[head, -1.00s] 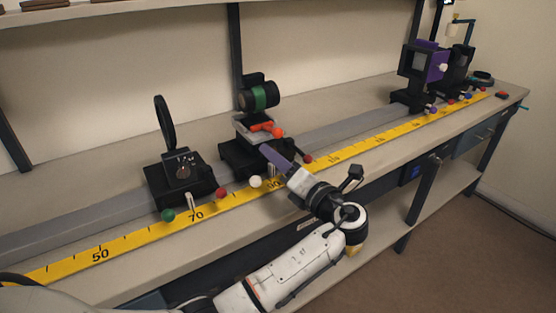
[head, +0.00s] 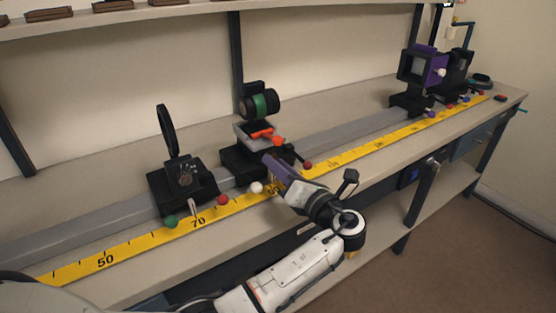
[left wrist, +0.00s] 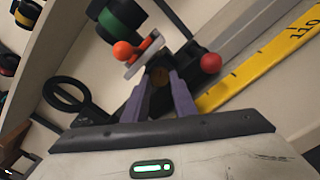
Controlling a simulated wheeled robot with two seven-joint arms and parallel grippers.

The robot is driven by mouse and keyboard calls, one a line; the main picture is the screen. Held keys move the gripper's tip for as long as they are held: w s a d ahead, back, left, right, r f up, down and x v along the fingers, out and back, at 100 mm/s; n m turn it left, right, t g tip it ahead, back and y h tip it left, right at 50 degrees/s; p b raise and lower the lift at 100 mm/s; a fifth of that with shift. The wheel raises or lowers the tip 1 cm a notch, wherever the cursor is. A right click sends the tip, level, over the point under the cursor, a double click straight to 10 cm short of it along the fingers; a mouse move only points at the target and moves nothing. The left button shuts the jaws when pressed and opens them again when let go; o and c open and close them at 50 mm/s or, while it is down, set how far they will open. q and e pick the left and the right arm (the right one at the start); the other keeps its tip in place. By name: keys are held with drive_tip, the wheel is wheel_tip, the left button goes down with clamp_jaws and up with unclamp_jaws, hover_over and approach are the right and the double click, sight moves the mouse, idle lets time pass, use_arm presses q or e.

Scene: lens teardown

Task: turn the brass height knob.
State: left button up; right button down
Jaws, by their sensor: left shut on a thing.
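The brass height knob (left wrist: 160,76) shows as a small brownish round between the purple fingertips in the left wrist view. My left gripper (left wrist: 159,82) is shut on it. In the head view my left gripper (head: 268,160) reaches from the front to the middle black carriage (head: 238,167); the knob is hidden there behind the fingers. The carriage bears a small stage with an orange lever (head: 262,133) and a black cylinder with a green band (head: 264,104). My right gripper is in neither current view.
A yellow ruler (head: 330,163) runs along the grey rail (head: 325,133). A carriage with a round black lens holder (head: 168,130) stands left. A purple and black unit (head: 420,68) stands far right. Red (head: 308,165) and white (head: 256,188) ball knobs flank the gripper closely.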

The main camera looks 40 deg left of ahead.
use_arm(q)
drive_tip(key=shift+r+n+p, duration=0.1)
drive_tip(key=shift+n+p, duration=0.35)
drive_tip(key=shift+n, duration=0.35)
drive_tip(key=shift+n+p, duration=0.3)
drive_tip(key=shift+n, duration=1.5)
drive_tip(key=shift+p, duration=0.3)
drive_tip(key=o, duration=1)
drive_tip(key=shift+o, duration=0.2)
drive_tip(key=v, duration=1)
drive_tip(key=shift+d, duration=0.25)
